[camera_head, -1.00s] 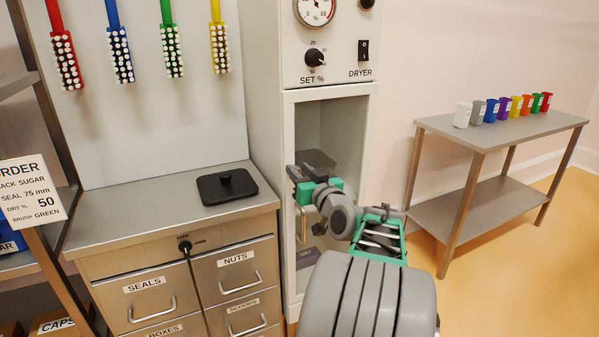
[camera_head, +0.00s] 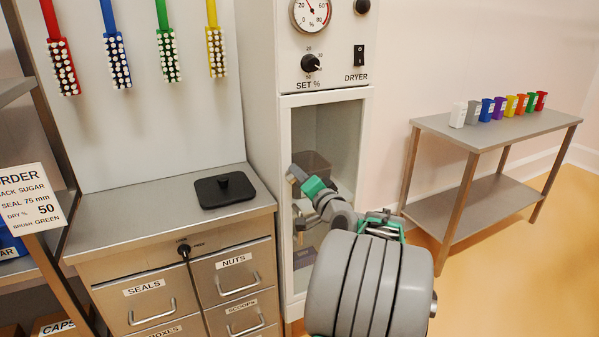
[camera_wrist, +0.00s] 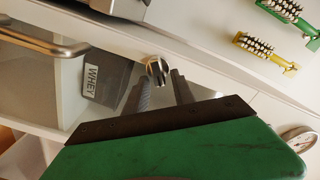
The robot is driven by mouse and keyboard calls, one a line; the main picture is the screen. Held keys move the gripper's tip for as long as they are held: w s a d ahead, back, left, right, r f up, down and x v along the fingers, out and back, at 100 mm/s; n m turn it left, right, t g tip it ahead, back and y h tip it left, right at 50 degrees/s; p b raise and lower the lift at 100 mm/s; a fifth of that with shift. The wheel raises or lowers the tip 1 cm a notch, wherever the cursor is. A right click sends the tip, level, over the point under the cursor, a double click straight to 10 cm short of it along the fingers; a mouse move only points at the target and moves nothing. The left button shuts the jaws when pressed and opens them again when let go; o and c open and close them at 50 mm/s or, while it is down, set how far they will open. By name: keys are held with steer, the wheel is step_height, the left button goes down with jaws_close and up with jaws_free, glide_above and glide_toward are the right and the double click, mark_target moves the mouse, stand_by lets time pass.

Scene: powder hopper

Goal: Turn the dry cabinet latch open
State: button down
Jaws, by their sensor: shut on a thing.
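The dry cabinet (camera_head: 287,130) stands in the middle of the head view, with a clear front door. Its latch shows in the wrist view as a small metal knob (camera_wrist: 157,70) on the pale door frame. My gripper (camera_wrist: 160,86) has its two dark fingers on either side of this latch and is shut on it. In the head view my gripper (camera_head: 295,175) is tilted at the left edge of the door, and the latch is hidden behind it. The door's bar handle (camera_wrist: 40,40) is beside the latch; the door looks closed.
A box marked WHEY (camera_wrist: 106,84) sits behind the clear door. A drawer counter (camera_head: 150,225) with a black lid (camera_head: 224,189) stands at left. Brushes hang above the counter.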

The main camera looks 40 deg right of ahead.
steer(key=shift+d+f+m+p, duration=0.1)
steer(key=shift+f+m+p, duration=0.15)
steer(key=shift+m+p, duration=1.15)
steer(key=shift+f+m+p, duration=0.2)
steer(key=shift+m+p, duration=0.5)
steer(key=shift+m, duration=1.4)
steer(key=c, duration=1.4)
jaws_free()
steer(key=v, duration=0.8)
steer(key=shift+b, duration=0.35)
